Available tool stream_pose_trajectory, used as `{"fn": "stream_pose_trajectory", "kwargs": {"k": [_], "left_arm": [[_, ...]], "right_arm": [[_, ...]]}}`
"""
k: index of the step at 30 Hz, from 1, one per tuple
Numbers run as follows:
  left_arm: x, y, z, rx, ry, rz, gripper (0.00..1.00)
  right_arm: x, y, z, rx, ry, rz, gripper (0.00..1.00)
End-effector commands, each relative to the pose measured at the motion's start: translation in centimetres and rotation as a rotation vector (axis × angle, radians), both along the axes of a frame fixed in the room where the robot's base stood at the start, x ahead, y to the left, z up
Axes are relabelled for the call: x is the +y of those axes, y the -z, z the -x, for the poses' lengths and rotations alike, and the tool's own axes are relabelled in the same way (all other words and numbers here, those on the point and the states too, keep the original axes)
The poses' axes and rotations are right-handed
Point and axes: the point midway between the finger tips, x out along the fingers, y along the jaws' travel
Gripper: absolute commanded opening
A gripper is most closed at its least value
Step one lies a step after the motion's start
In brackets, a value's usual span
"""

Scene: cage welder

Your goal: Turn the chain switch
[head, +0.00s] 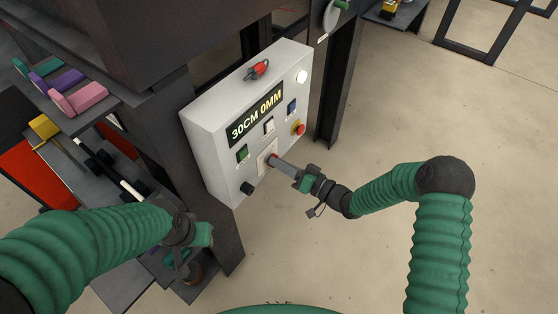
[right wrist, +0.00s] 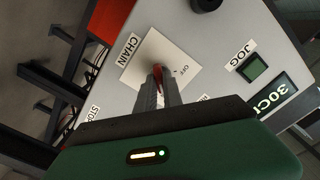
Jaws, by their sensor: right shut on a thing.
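The control box (head: 213,145) is a pale grey panel on a dark frame. Its chain switch (head: 271,155) is a small red knob on a white plate low on the panel. In the right wrist view the red chain switch (right wrist: 157,72) sits on a plate marked CHAIN and OFF. My right gripper (head: 276,160) is shut on the switch, with a finger on each side of it (right wrist: 158,88). The fingers hide part of the knob. My left gripper (head: 182,268) hangs low at the left, away from the panel; its fingers are unclear.
The panel has a display (head: 257,112) reading 30CM 0MM, a green button (head: 242,152), a black knob (head: 247,188) and a red emergency button (head: 299,128) close by. Coloured blocks (head: 78,97) lie on a dark shelf at left. The floor right of the panel is open.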

Motion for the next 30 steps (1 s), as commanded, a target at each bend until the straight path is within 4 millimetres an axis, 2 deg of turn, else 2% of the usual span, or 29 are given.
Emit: {"fn": "stream_pose_trajectory", "kwargs": {"k": [9,22,23,27,30], "left_arm": [[0.00,-0.39,0.00,0.000,0.000,0.000,0.36],[0.00,-0.39,0.00,0.000,0.000,0.000,0.36],[0.00,-0.39,0.00,0.000,0.000,0.000,0.36],[0.00,-0.39,0.00,0.000,0.000,0.000,0.36],[0.00,-0.41,0.00,0.000,0.000,0.000,0.36]], "right_arm": [[-0.18,0.53,0.13,0.077,0.002,-0.041,0.00],[-0.21,0.60,0.11,0.083,0.002,-0.044,0.00],[-0.21,0.59,0.10,0.083,0.002,-0.044,0.15],[-0.17,0.43,0.06,0.079,0.003,-0.046,0.33],[-0.14,0.31,0.04,0.077,0.002,-0.047,0.33]]}}
